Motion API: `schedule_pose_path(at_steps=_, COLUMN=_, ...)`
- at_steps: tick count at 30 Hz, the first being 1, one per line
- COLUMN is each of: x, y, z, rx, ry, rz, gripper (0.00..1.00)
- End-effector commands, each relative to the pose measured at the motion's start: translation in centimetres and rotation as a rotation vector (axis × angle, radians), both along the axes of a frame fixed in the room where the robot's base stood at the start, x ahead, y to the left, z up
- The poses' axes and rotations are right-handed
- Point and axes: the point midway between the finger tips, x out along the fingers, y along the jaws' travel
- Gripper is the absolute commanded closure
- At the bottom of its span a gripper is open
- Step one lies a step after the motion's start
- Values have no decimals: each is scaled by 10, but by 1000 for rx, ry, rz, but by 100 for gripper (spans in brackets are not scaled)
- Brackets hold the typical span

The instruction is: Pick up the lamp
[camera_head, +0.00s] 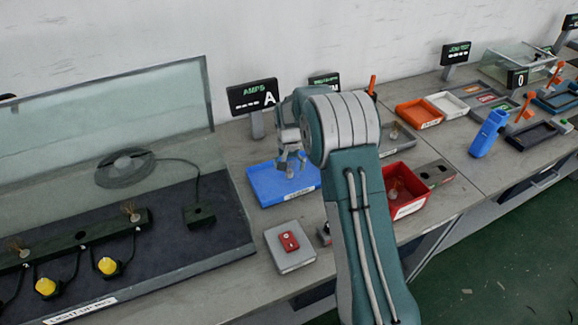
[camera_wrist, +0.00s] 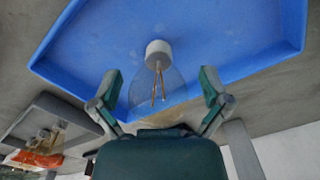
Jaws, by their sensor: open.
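The lamp (camera_wrist: 158,54) shows in the wrist view as a pale round cap joined to a clear bulb with two copper-coloured wires inside. It is over the floor of the blue tray (camera_wrist: 75,55), near the middle; whether it touches the floor is hard to tell. My gripper (camera_wrist: 161,88) is open, with one finger on each side of the clear bulb and a gap on both sides. In the head view my gripper (camera_head: 289,158) hangs over the blue tray (camera_head: 262,192), and the lamp is small and partly hidden there.
A red bin (camera_head: 410,205) stands right of my arm. A grey box with a red switch (camera_head: 289,241) sits in front of the tray. A dark rig (camera_head: 75,238) with yellow parts lies at left. A display (camera_head: 252,97) stands behind the tray.

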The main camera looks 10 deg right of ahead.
Motion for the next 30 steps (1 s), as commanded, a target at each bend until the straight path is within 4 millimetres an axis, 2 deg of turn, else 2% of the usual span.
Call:
schedule_pose_path(at_steps=5, x=0, y=0, z=0, rx=0, ry=0, rz=0, gripper=3)
schedule_pose_path(at_steps=6, x=0, y=0, z=0, rx=0, ry=0, rz=0, gripper=21)
schedule_pose_path(at_steps=10, x=0, y=0, z=0, rx=0, ry=0, rz=0, gripper=78)
schedule_pose_path(at_steps=23, x=0, y=0, z=3, rx=0, ry=1, rz=0, gripper=78)
schedule_pose_path(at_steps=26, x=0, y=0, z=11, rx=0, ry=0, rz=0, gripper=78)
schedule_pose_path(at_steps=30, x=0, y=0, z=32, rx=0, ry=-2, rz=0, gripper=78)
